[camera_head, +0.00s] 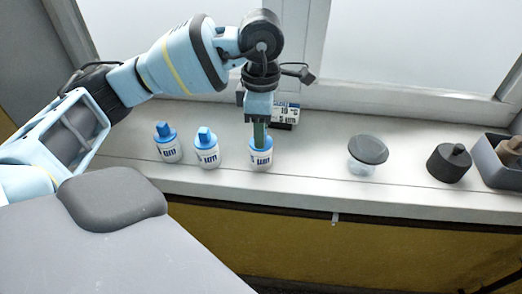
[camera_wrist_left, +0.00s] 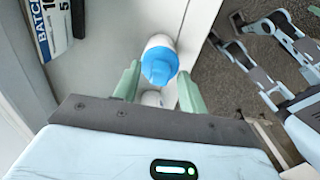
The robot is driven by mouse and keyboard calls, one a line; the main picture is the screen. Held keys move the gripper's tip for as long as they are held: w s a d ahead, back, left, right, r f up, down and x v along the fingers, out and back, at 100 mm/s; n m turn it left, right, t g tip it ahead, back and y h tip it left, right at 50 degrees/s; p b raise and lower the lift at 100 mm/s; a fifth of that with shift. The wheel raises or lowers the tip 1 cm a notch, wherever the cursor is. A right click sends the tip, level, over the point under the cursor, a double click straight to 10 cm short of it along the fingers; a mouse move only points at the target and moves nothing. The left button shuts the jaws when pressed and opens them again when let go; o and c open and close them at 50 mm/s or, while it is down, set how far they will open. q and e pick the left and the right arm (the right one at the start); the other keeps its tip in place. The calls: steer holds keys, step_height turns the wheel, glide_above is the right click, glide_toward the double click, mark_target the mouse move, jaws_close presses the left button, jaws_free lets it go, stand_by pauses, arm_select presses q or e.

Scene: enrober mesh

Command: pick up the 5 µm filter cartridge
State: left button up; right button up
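Three small white cartridges with blue caps stand upright on the sill: a left one (camera_head: 167,150), a middle one (camera_head: 207,158) and a right one (camera_head: 261,162). Their labels show "µm", but I cannot read the numbers. My left gripper (camera_head: 260,136) points down at the right cartridge, with a green finger in front of its cap. In the left wrist view this blue cap (camera_wrist_left: 158,65) lies between the two fingertips, close to both. I cannot tell whether they press on it. The right gripper is outside the head view; part of another arm of mine shows in the wrist view.
A batch sign (camera_head: 286,113) stands behind the right cartridge. To the right are a glass jar with a dark disc on top (camera_head: 368,150), a black knobbed cylinder (camera_head: 449,165) and a grey bin (camera_head: 490,165). The window frame borders the sill behind.

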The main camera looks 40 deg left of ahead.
arm_select(q)
jaws_close()
steer(key=shift+r, duration=0.15)
steer(key=shift+r, duration=0.55)
step_height(320, 180, up, 2)
steer(key=shift+r, duration=0.2)
steer(key=s+d, duration=0.2)
steer(key=s, duration=0.5)
steer(key=s+d+r, duration=0.1)
steer(key=s+d, duration=0.1)
steer(key=s, duration=0.6)
steer(key=shift+s+d+b, duration=0.2)
steer(key=shift+d+b, duration=0.05)
steer(key=shift+b, duration=0.05)
